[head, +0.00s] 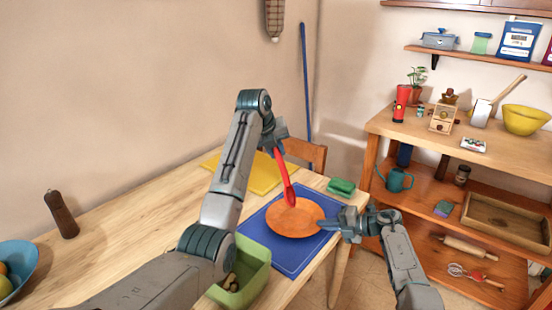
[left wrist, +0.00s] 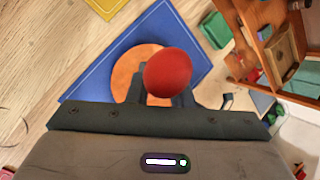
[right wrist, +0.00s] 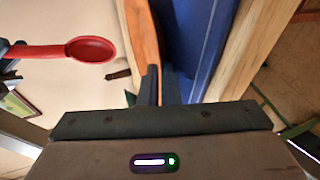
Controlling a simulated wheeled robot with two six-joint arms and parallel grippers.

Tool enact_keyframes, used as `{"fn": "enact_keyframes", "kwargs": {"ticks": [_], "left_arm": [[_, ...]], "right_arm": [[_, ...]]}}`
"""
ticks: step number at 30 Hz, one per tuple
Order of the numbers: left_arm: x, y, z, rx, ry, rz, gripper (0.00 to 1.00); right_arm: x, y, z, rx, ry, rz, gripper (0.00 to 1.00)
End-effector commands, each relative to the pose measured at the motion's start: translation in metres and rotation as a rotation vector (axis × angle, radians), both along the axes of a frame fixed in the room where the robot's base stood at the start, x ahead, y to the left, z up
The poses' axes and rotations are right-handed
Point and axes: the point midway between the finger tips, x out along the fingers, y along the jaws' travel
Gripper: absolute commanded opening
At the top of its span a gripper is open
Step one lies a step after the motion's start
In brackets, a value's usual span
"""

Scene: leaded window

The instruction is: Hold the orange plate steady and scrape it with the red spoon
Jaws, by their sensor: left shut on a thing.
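The orange plate (head: 294,217) lies flat on a blue mat (head: 268,244). My left gripper (head: 275,146) is shut on the red spoon (head: 288,188), which hangs with its bowl down over the far part of the plate. In the left wrist view the red bowl (left wrist: 167,73) covers part of the plate (left wrist: 125,75). I cannot tell whether the spoon touches the plate. My right gripper (head: 326,226) is at the plate's right edge. In the right wrist view its fingers (right wrist: 160,85) are close together beside the plate's rim (right wrist: 140,30); their hold is unclear.
A green bin (head: 240,270) stands at the mat's near left, partly behind my left arm. The left table stretch is mostly clear. Shelves (head: 440,155) stand at right.

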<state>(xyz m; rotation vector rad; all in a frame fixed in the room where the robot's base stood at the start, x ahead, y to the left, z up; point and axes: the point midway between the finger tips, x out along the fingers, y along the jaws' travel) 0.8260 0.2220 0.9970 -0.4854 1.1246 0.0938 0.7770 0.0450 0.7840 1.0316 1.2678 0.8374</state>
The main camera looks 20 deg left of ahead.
Motion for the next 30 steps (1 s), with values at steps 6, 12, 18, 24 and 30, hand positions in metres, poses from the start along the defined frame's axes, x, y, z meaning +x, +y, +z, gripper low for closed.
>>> {"fn": "enact_keyframes", "kwargs": {"ticks": [6,12,18,24,30], "left_arm": [[0.0,0.0,0.021,0.0,-0.001,-0.001,0.0],[0.0,0.0,0.032,-0.001,0.0,0.0,0.0],[0.0,0.0,0.033,-0.001,0.0,0.0,0.0],[0.0,0.0,0.033,-0.001,0.0,0.0,0.0],[0.0,0.0,0.033,-0.001,0.0,0.0,0.0]], "right_arm": [[0.0,0.0,-0.001,-0.001,0.0,0.0,0.0],[0.0,0.0,-0.001,-0.001,0.001,0.0,0.0],[0.0,0.0,-0.001,-0.001,0.001,0.0,0.0],[0.0,0.0,-0.001,-0.001,0.001,0.0,0.0],[0.0,0.0,-0.001,-0.001,0.001,0.0,0.0]]}}
